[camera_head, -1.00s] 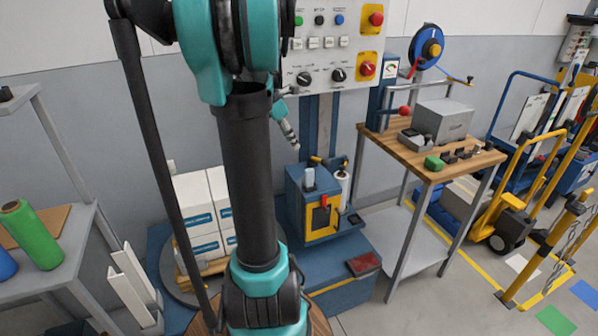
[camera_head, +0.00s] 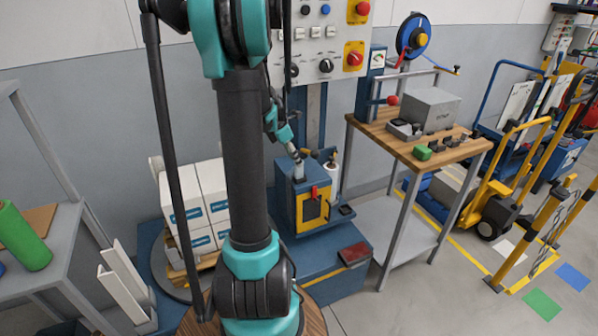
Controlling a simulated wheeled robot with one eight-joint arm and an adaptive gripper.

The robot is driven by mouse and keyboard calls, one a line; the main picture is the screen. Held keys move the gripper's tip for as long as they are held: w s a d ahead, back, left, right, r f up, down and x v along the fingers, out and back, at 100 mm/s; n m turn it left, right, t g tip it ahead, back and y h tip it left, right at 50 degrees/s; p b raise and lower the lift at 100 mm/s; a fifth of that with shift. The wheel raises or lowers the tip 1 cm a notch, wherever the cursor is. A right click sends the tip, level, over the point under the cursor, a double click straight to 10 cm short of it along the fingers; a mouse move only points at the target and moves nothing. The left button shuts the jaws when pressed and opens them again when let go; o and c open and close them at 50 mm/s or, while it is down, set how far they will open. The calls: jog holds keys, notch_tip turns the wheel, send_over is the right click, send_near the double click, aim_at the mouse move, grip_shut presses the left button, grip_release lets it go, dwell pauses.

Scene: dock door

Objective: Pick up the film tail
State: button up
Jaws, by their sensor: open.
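A short pale upright piece (camera_head: 298,173), which looks like the film tail, stands on top of the blue and yellow film carriage (camera_head: 311,207). A white film roll (camera_head: 333,176) stands beside it at the right of the carriage. My gripper (camera_head: 297,158) points down just above the pale piece, at its top end. It is open, but the fingers are small here, and I cannot tell whether they touch or surround the piece.
The control panel (camera_head: 321,45) is on the blue mast behind. A wooden workbench (camera_head: 421,158) with a grey box (camera_head: 430,108) is at the right. A dark red item (camera_head: 354,254) lies on the blue base.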

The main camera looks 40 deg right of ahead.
aim_at(299, 170)
jog(key=x, duration=0.4)
jog(key=shift+d, duration=0.1)
grip_shut()
